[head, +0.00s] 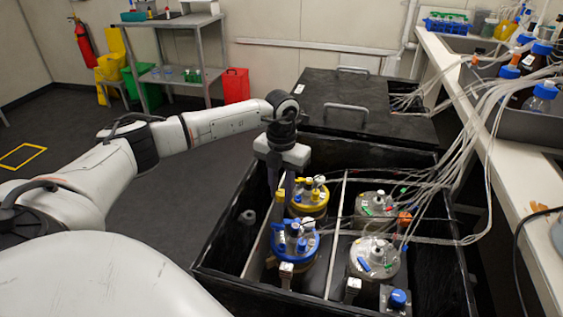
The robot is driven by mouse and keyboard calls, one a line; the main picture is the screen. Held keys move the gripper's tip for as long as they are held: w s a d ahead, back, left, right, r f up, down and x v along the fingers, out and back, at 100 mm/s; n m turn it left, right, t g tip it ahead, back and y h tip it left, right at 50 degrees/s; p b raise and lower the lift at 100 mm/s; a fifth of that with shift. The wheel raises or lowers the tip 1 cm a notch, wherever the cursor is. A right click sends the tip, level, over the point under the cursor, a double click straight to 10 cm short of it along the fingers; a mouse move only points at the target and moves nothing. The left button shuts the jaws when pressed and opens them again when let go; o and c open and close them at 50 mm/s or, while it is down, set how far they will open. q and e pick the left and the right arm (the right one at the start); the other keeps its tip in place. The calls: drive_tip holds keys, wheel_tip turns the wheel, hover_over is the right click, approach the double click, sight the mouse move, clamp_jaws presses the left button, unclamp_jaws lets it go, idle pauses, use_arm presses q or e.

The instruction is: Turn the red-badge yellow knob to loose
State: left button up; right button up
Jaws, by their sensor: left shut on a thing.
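My left gripper (279,207) reaches down into the black open box. It is shut on a small part between the yellow-ringed vessel (309,210) and the blue-ringed vessel (296,251), at their left side. The fingers hide most of what they hold, and I cannot make out its color or the red badge for certain. A small yellow and red spot shows just below the fingertips. Both vessels stand upright with several small fittings on their lids. My right gripper is not in view.
Two steel-lidded vessels (376,204) (374,257) stand right of a divider (337,235). Clear tubes (476,130) run from them to bottles on the white bench (505,170). A closed black lid (350,105) lies behind.

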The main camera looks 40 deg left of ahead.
use_arm(q)
drive_tip(key=shift+n+p, duration=0.55)
drive_tip(key=shift+n, duration=0.75)
drive_tip(key=o, duration=1)
drive_tip(key=shift+o, duration=0.2)
wheel_tip(320, 180, up, 10)
drive_tip(key=shift+r, duration=0.2)
